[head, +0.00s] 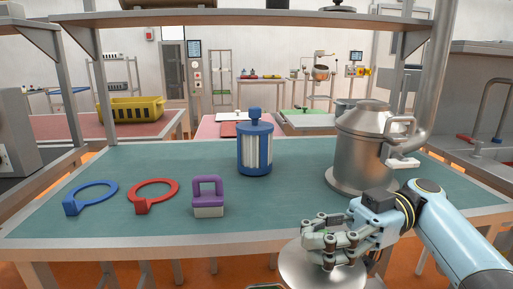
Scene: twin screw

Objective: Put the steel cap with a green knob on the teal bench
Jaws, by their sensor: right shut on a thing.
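The steel cap (308,274) is a shiny round disc at the bottom of the head view, in front of the teal bench (250,215) and apart from its top. My right gripper (327,247) is over the middle of the cap and shut on it from above. Its fingers cover the cap's centre, so I cannot clearly make out the green knob. The bench top is a wide teal surface with a pale metal front edge. My left gripper is not in view.
On the bench are a blue ring (88,193), a red ring (152,190), a purple-handled block (208,196), a blue-framed canister (255,149) and a large steel vessel (362,150). A shelf (250,19) spans above.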

